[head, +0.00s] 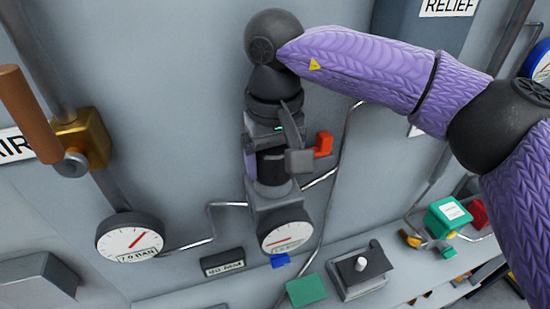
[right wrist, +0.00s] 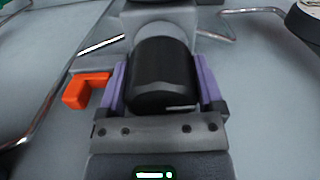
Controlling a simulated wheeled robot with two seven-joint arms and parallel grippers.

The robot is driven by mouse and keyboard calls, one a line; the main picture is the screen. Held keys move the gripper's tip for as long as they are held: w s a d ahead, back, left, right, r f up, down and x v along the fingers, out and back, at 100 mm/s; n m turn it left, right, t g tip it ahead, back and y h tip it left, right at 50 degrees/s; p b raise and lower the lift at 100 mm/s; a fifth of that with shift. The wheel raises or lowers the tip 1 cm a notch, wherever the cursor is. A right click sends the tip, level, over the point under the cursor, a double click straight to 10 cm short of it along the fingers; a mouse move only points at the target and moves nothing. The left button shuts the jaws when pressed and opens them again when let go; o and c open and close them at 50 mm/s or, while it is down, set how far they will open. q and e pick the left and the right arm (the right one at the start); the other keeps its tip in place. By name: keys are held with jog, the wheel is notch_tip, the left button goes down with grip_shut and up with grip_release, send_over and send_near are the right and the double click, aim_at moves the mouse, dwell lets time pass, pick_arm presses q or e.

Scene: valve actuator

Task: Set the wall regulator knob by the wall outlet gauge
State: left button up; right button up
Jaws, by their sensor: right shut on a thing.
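The black regulator knob (head: 271,168) is on the wall unit, in the middle of the head view. It also shows as a black cylinder in the right wrist view (right wrist: 162,75). My right gripper (head: 270,180) comes down from above and is shut on the knob, with one purple finger on each side in the right wrist view (right wrist: 160,88). The round outlet gauge (head: 286,232) is just below the regulator. Its red needle lies nearly level, and its dial is partly shaded and too small to read. My left gripper is not in view.
A second gauge (head: 130,238) is at left, with its red needle pointing up and right. A brass valve with a brown handle (head: 28,112) stands above it. An orange-red lever (head: 322,145) sits beside my right gripper. Thin pipes run along the wall. A green device (head: 447,214) is at right.

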jog(key=m, duration=0.3)
jog(key=shift+a+b, duration=0.1)
jog(key=shift+b, duration=0.3)
jog(key=m, duration=0.4)
jog(key=shift+a+b, duration=0.1)
jog(key=shift+b, duration=0.2)
jog(key=m, duration=0.6)
jog(key=shift+w+a+b, duration=0.1)
jog(key=shift+a+b, duration=0.05)
jog(key=shift+b, duration=0.2)
jog(key=shift+m, duration=0.4)
jog(key=o, duration=1)
notch_tip(320, 180, up, 10)
jog(key=shift+p, duration=0.35)
